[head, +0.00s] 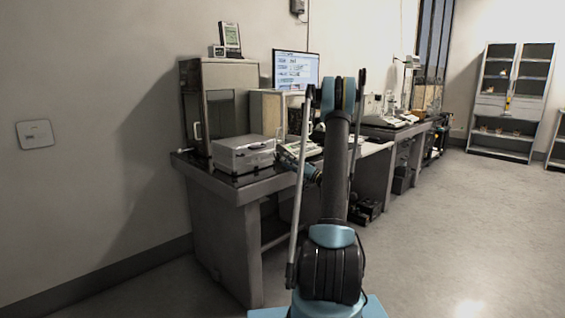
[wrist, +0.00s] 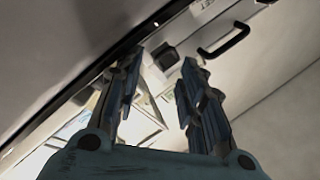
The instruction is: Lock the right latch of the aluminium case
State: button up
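The aluminium case (head: 240,157) is closed and sits on the near end of the dark table. In the wrist view its pale front face (wrist: 262,62) shows at a slant, with a black handle (wrist: 224,40). A small dark latch (wrist: 165,56) shows beyond and between my fingertips; I cannot tell whether it is locked. My gripper (wrist: 161,66) is open, with a clear gap between its fingers and nothing held. In the head view my gripper (head: 284,156) is beside the case's right end, partly hidden by my arm.
A tall cabinet (head: 220,78) stands behind the case. A monitor (head: 296,69) and a balance (head: 299,147) are farther along the tables. The dark table edge (head: 212,178) runs in front of the case. The floor (head: 450,225) at right is clear.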

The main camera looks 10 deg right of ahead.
jog(key=shift+x, duration=1.75)
jog(key=shift+c, duration=0.5)
grip_shut()
